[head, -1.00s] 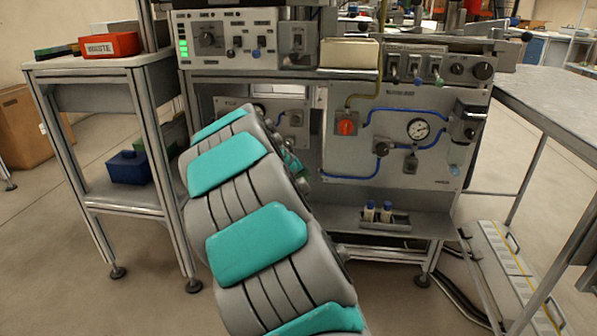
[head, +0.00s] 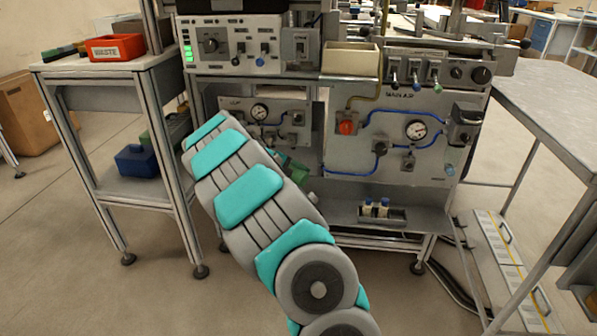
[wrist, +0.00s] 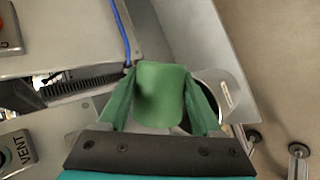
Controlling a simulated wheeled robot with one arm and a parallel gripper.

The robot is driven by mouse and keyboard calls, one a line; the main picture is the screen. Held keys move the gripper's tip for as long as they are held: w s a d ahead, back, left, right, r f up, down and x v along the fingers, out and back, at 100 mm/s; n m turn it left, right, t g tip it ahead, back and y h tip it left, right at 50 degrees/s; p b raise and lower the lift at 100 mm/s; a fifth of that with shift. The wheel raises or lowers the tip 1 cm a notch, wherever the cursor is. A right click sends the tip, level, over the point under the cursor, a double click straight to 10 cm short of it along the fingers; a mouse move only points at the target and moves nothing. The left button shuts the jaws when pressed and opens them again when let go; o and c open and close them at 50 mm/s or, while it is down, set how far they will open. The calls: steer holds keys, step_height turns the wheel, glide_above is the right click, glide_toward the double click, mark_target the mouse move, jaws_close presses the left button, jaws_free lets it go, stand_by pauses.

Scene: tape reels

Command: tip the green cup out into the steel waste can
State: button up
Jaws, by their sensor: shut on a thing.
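The green cup (wrist: 160,92) is in the middle of the wrist view, between the two green fingers of my gripper (wrist: 162,102). My gripper is shut on it. I cannot tell what is inside the cup. Behind it and to its right is a grey metal container with a round dark opening and a pale label (wrist: 228,93), which looks like the steel waste can. The cup and right finger hide part of its rim. In the head view my arm covers most of the gripper area, and a small green patch (head: 298,172) shows just past the arm.
A bench with a gauge panel (head: 415,128) and blue hoses stands ahead. A red bin marked WASTE (head: 115,47) sits on the left stand. Small bottles (head: 375,207) stand in a low tray. A grey table (head: 550,100) is at right. Floor is open at front left.

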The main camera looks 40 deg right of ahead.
steer(key=shift+w+n+g+h+p, duration=0.25)
steer(key=shift+n+g+h+p, duration=0.35)
steer(key=shift+g, duration=0.6)
steer(key=shift+w+r+n+g, duration=0.15)
steer(key=shift+r+n+g, duration=0.25)
steer(key=shift+n+g, duration=0.25)
stand_by(0.6)
